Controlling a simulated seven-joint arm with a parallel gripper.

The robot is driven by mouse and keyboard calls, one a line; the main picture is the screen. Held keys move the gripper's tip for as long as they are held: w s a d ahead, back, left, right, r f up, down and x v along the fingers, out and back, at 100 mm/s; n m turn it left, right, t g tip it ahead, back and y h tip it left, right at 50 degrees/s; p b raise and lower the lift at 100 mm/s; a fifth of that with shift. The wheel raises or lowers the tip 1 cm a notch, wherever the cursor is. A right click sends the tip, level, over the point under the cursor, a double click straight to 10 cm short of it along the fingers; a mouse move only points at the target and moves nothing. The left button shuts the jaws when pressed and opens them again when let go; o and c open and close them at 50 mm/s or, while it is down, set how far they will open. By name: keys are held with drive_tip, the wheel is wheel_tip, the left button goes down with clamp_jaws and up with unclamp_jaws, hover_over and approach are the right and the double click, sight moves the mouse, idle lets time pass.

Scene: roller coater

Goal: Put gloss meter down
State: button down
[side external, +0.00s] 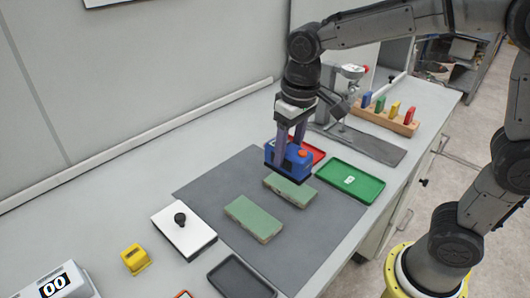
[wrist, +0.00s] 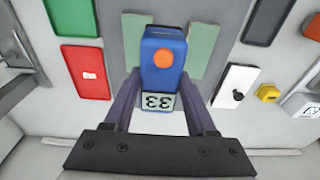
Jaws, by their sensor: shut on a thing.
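The gloss meter is a blue box (side external: 288,161) with an orange button on top. In the wrist view the blue meter (wrist: 163,60) shows a display reading 33, upside down in the picture. My gripper (side external: 291,139) is shut on the meter, with one finger on each side; the fingers also show in the wrist view (wrist: 160,108). The meter appears to be above the grey mat (side external: 190,190), near the far green panel (side external: 290,190). I cannot tell whether it touches anything. The near green panel (side external: 253,218) lies flat on the mat.
A green tray (side external: 365,187) marked 1 lies right of the meter, and a red tray (side external: 318,152) is partly hidden behind it. A white plate with a black knob (side external: 200,240), a yellow block (side external: 135,259) and a dark tray (side external: 225,275) lie left and front. A block rack (side external: 400,125) stands behind.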

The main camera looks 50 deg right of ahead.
sight(305, 151)
drive_tip(key=s, duration=0.1)
drive_tip(key=s+r, duration=0.1)
drive_tip(key=s, duration=0.1)
drive_tip(key=shift+s+d+r, duration=0.3)
drive_tip(key=shift+d+r, duration=0.05)
drive_tip(key=shift+s+d+f+m, duration=0.15)
drive_tip(key=shift+s+m, duration=0.15)
drive_tip(key=shift+m, duration=0.6)
drive_tip(key=s+a+n, duration=0.2)
drive_tip(key=s+a, duration=1)
drive_tip(key=w+a+f, duration=0.8)
drive_tip(key=a, duration=0.2)
drive_tip(key=shift+w+a+f, duration=0.1)
drive_tip(key=shift+w+f, duration=0.3)
drive_tip(key=shift+w+a+f, duration=0.1)
drive_tip(key=shift+a+f, duration=0.05)
drive_tip(key=shift+f, duration=1.55)
drive_tip(key=shift+f, duration=0.1)
